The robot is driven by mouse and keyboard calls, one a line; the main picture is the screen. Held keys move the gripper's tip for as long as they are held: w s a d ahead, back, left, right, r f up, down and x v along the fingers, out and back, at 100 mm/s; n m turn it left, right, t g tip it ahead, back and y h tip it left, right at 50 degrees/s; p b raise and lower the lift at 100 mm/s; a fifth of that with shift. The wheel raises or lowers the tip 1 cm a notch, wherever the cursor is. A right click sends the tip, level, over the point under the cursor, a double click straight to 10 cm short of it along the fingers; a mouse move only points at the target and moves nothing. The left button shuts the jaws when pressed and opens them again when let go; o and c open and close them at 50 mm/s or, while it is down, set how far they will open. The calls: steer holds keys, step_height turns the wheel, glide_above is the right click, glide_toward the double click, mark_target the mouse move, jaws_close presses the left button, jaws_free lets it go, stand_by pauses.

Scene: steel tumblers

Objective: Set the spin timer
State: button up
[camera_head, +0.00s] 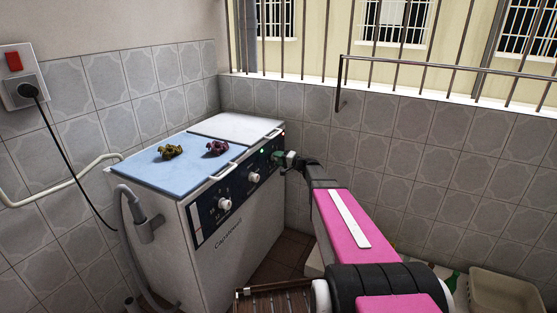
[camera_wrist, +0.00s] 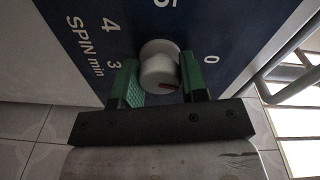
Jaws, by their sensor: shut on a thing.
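The spin timer knob (camera_wrist: 158,66) is white and round, with a small orange-red mark low on its face. It sits on a dark blue panel (camera_wrist: 207,20) with the label "SPIN min" and the numbers 3, 4, 5 and 0 around it. My gripper (camera_wrist: 158,82) has green pads on both sides of the knob and is shut on it. In the head view my gripper (camera_head: 284,160) is at the right end of the washing machine's front panel (camera_head: 214,209), where it hides the knob. Two other white knobs, a nearer one (camera_head: 224,204) and a middle one (camera_head: 254,178), show on that panel.
The washing machine (camera_head: 235,245) stands in a tiled corner. A beige basin (camera_head: 505,294) and a slatted wooden stool (camera_head: 275,300) are on the floor.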

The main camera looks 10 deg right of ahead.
steer(key=m, duration=0.4)
steer(key=shift+m+g, duration=0.4)
steer(key=shift+m, duration=1.7)
steer(key=o, duration=0.9)
steer(key=v, duration=1.1)
steer(key=shift+a+f, duration=0.1)
